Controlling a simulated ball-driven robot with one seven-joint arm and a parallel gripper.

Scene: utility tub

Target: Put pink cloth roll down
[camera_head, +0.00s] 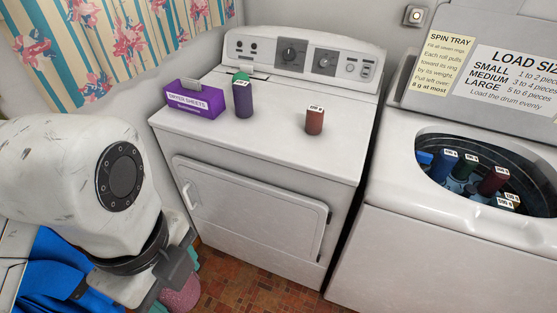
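My gripper (165,277) is at the lower left, in front of the dryer and below its top, pointing down. A pink, rounded, textured thing (180,297) shows just below and beside its fingers, partly hidden and cut by the frame edge. It may be the pink cloth roll, but I cannot tell whether the fingers hold it.
A purple dryer-sheets box (194,102) stands at the dryer top's left edge. The open washer tub (455,138) at right holds several tagged rolls, including blue (443,162) and dark red (492,181). Blue cloth (48,275) lies lower left. The dryer top's front right is clear.

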